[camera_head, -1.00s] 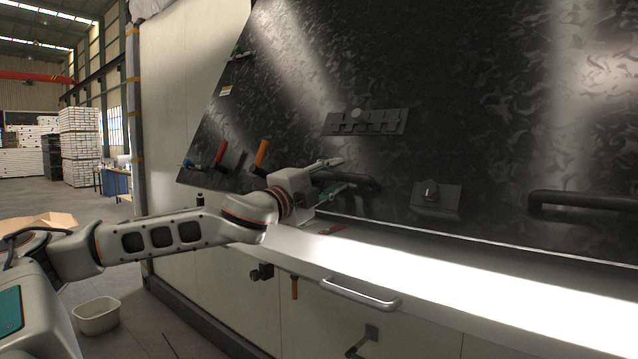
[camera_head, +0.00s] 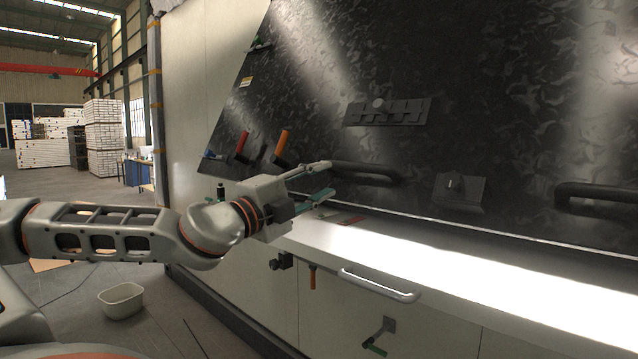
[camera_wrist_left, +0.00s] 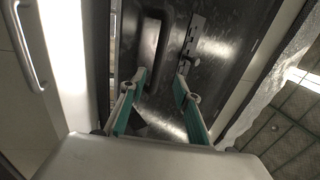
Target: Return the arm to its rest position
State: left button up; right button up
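My left arm (camera_head: 120,230) comes in from the left in the head view. Its left gripper (camera_head: 324,180) is open, its two fingers spread with nothing seen between them. The fingertips are near the left end of a black bar handle (camera_head: 368,172) on the dark patterned panel. In the left wrist view the open gripper (camera_wrist_left: 161,78) has teal-lined fingers, and the black handle (camera_wrist_left: 151,42) lies beyond the fingertips, apart from them. My right gripper is not in view.
The dark panel (camera_head: 470,90) leans above a brightly lit white ledge (camera_head: 440,262). A metal bar handle (camera_head: 378,286) is below. A white bin (camera_head: 121,301) stands on the floor.

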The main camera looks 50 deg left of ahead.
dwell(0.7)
pick_arm(q)
jog(key=w+d+f+m+g+h, duration=0.1)
jog(key=w+d+f+h, duration=0.1)
jog(key=w+d+f, duration=0.4)
jog(key=w+d+f+g+h, duration=0.1)
jog(key=w+d+f+h, duration=0.25)
jog(key=f, duration=0.45)
jog(key=w+d+f+n+g+h, duration=0.1)
jog(key=d+f+g, duration=0.1)
jog(key=d+f, duration=0.6)
jog(key=d+f+n+g+h, duration=0.1)
jog(key=d+f, duration=0.3)
jog(key=f, duration=0.8)
jog(key=s+d+f+n+g, duration=0.1)
jog(key=s+d+f+n, duration=0.2)
jog(key=f, duration=0.6)
jog(key=s+d+f+n+g, duration=0.1)
jog(key=s+d+f+n, duration=0.2)
jog(key=f, duration=0.6)
jog(key=s+d+f+n+g+y, duration=0.1)
jog(key=s+d+f+n, duration=0.1)
jog(key=s+f, duration=0.6)
jog(key=s+d+f+n+g+y, duration=0.1)
jog(key=s+d+f+n, duration=0.1)
jog(key=s+f, duration=0.6)
jog(key=shift+s+f+n, duration=0.4)
jog(key=shift+f+n, duration=0.3)
jog(key=shift+f, duration=0.25)
jog(key=shift+d, duration=0.1)
